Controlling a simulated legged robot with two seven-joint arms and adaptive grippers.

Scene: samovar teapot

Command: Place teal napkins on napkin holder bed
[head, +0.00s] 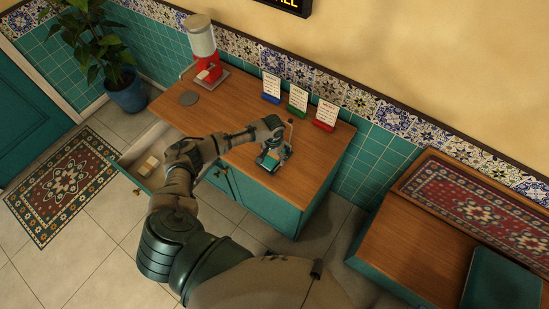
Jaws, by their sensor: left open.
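My left gripper (272,160) is open over the right part of the wooden cabinet top. A small teal block (269,161), which looks like the teal napkins, shows at its fingertips. The gripper covers part of it, and I cannot tell whether the fingers touch it. A thin metal piece beside the gripper, perhaps part of the napkin holder (290,131), stands on the cabinet top; its bed is hidden or too small to make out. My right gripper is not in view.
Blue, green and red card stands (298,101) line the back of the cabinet top (240,103). An open drawer (133,163) holding beige items juts out. A bench (420,235) stands right.

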